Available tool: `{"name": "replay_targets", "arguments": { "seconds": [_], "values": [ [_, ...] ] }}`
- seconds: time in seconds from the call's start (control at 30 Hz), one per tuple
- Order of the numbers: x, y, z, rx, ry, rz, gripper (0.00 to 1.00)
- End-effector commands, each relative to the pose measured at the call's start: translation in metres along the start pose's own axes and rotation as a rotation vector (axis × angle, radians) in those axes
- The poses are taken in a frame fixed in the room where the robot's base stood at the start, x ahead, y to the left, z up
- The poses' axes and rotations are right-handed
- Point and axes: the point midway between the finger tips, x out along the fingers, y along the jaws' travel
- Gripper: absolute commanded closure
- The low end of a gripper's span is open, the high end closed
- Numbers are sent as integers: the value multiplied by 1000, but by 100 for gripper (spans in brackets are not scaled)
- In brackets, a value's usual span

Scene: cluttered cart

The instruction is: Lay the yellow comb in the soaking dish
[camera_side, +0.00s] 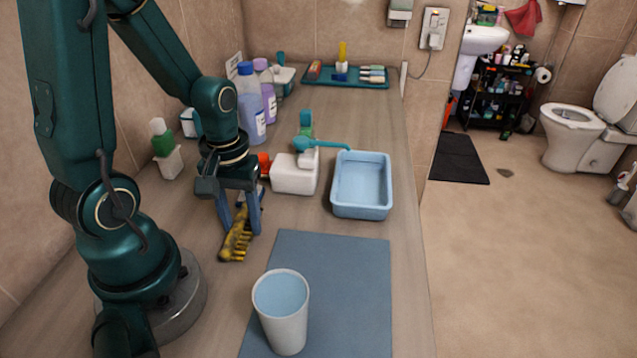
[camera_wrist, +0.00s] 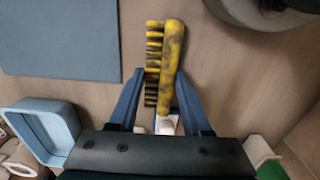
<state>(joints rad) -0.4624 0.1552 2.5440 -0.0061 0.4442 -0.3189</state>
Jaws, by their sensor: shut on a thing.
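The yellow comb (camera_side: 236,238) has dark smudges on it and hangs between the fingers of my gripper (camera_side: 240,218). In the wrist view the comb (camera_wrist: 172,60) points away from the palm, with its teeth toward the left finger. My gripper (camera_wrist: 158,100) is shut on the comb near one end. The soaking dish, a light blue rectangular tub (camera_side: 361,211), stands to the right of my gripper, beyond the blue mat. It looks empty. Part of the dish (camera_wrist: 20,106) shows at the left of the wrist view.
A blue mat (camera_side: 345,285) lies in front, with a white cup (camera_side: 283,325) on it. A white box (camera_side: 293,181) with a teal-handled thing (camera_side: 325,145) over it stands between my gripper and the dish. Bottles (camera_side: 250,115) and a teal tray (camera_side: 325,80) stand farther back.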

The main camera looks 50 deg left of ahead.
Motion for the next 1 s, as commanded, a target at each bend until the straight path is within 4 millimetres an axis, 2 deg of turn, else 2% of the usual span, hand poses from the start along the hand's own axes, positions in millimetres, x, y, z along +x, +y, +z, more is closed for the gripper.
{"name": "replay_targets", "arguments": {
  "seconds": [0.1, 0.37, 0.4, 0.43, 0.47, 0.8, 1.0],
  "values": [
    [8, 0, 1, 0, -3, -1, 100],
    [10, 0, 0, 0, 1, 0, 100],
    [10, 0, 0, 0, 1, 0, 36],
    [10, 0, 0, 0, 1, 0, 25],
    [10, 0, 0, 0, 1, 0, 21],
    [8, 0, 0, 0, 2, 0, 21],
    [-6, 1, -2, 0, 8, 3, 21]
  ]
}}
